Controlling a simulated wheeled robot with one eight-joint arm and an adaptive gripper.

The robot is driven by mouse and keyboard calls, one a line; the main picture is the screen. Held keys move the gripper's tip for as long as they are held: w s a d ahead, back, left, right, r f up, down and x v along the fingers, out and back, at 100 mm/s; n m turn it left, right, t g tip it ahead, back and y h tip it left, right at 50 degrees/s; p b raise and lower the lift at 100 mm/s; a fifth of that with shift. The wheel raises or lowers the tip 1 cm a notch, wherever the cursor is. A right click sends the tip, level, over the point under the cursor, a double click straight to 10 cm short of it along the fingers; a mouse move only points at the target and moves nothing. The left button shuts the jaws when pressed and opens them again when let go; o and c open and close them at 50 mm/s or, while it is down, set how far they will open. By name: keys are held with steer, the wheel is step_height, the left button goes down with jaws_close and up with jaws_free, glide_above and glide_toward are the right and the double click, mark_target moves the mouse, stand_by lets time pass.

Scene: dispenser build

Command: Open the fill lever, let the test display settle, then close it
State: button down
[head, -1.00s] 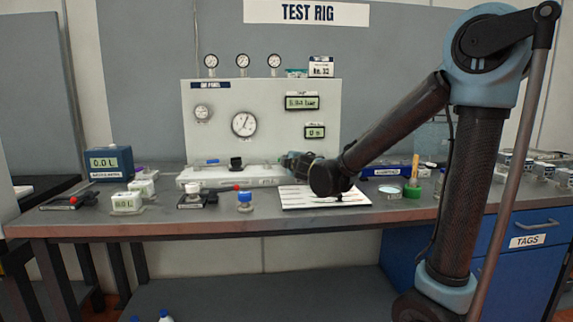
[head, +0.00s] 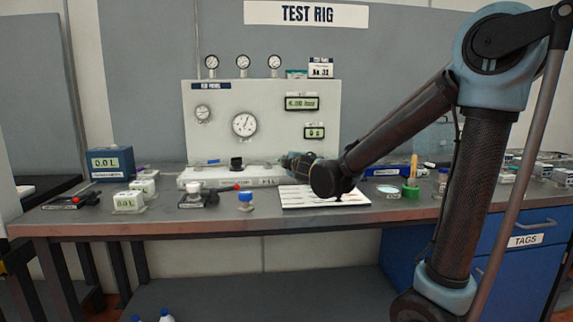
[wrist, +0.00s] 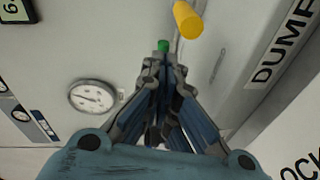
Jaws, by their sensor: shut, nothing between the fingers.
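The white test panel (head: 262,150) stands at the back of the bench. Its upper display (head: 302,103) seems to read about 4.00 bar, and a smaller display (head: 315,132) sits below it. My gripper (head: 284,160) is in front of the panel's lower right part and hides what is behind it. In the wrist view my gripper (wrist: 163,62) is shut and empty, its tips very close to a small green knob (wrist: 163,45); I cannot tell if they touch. A yellow knob (wrist: 187,20) stands beside it, near a DUMP label (wrist: 278,48). The head view shows a FILL label (head: 267,182) on the white base.
A gauge (wrist: 92,95) is on the panel to the left of my fingers in the wrist view. A white board (head: 325,203) lies under my wrist. A blue-capped bottle (head: 245,201), a blue readout box (head: 110,163) and a green holder (head: 411,190) stand on the bench.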

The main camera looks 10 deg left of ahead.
steer(key=shift+s+d+r, duration=0.25)
steer(key=shift+s+d, duration=0.8)
steer(key=shift+d, duration=0.45)
steer(key=shift+s+d+r, duration=0.3)
steer(key=shift+s+d, duration=0.7)
steer(key=shift+d, duration=0.5)
steer(key=shift+s+d+r, duration=0.25)
steer(key=shift+s+d, duration=0.8)
steer(key=shift+d, duration=0.45)
